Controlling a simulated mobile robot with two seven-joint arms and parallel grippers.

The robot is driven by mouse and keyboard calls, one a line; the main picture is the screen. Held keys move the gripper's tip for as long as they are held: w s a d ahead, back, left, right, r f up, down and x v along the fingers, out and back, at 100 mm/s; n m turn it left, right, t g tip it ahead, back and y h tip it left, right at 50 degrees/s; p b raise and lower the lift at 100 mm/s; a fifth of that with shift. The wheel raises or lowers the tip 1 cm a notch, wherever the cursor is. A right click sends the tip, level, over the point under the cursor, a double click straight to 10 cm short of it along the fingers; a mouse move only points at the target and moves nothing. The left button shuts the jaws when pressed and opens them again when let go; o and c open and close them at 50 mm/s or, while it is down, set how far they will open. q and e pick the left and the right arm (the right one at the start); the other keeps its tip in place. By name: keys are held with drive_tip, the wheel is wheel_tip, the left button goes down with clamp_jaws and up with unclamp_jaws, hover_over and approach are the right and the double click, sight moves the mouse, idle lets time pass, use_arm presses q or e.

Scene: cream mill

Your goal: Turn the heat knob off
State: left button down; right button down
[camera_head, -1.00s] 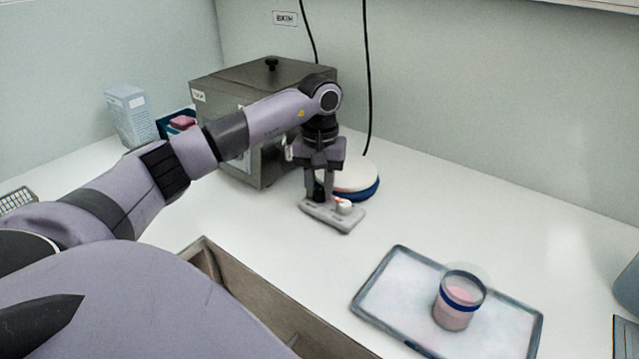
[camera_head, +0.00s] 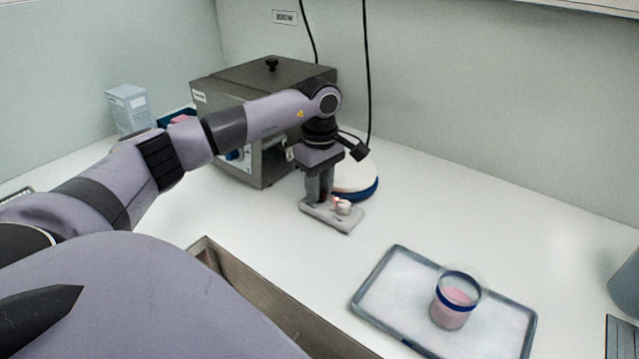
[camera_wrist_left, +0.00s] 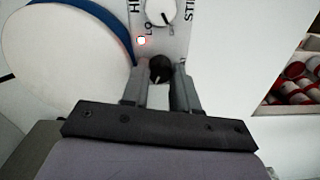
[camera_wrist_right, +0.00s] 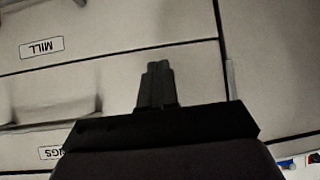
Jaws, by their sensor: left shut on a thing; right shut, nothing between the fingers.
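A small pale control unit (camera_head: 335,215) lies on the white worktop in front of the round white-topped disc. In the left wrist view its panel (camera_wrist_left: 178,45) carries a white knob (camera_wrist_left: 160,10), a lit red-white lamp (camera_wrist_left: 141,41) and a dark knob (camera_wrist_left: 159,68). The printing HI, LO and STIR shows in part; no heat label is readable. My left gripper (camera_head: 322,198) points down over the unit, shut on the dark knob with a finger on each side. My right gripper (camera_wrist_right: 157,70) is shut and empty in front of labelled drawer fronts.
A metal box (camera_head: 265,110) stands behind my left forearm. The white-topped disc with blue rim (camera_head: 358,180) is close behind the unit. A tray (camera_head: 385,275) with a pink-filled jar (camera_head: 452,305) lies to the right. An open drawer (camera_head: 270,300) juts out in front.

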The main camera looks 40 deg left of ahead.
use_arm(q)
drive_tip(key=n, duration=0.5)
drive_tip(key=shift+r+n+p, duration=0.1)
drive_tip(key=shift+n+p, duration=0.3)
drive_tip(key=n, duration=0.5)
drive_tip(key=shift+n, duration=0.3)
drive_tip(key=c, duration=0.9)
unclamp_jaws()
drive_tip(key=shift+o, duration=0.2)
drive_tip(key=shift+r+b, duration=0.4)
drive_tip(key=shift+r, duration=3.15)
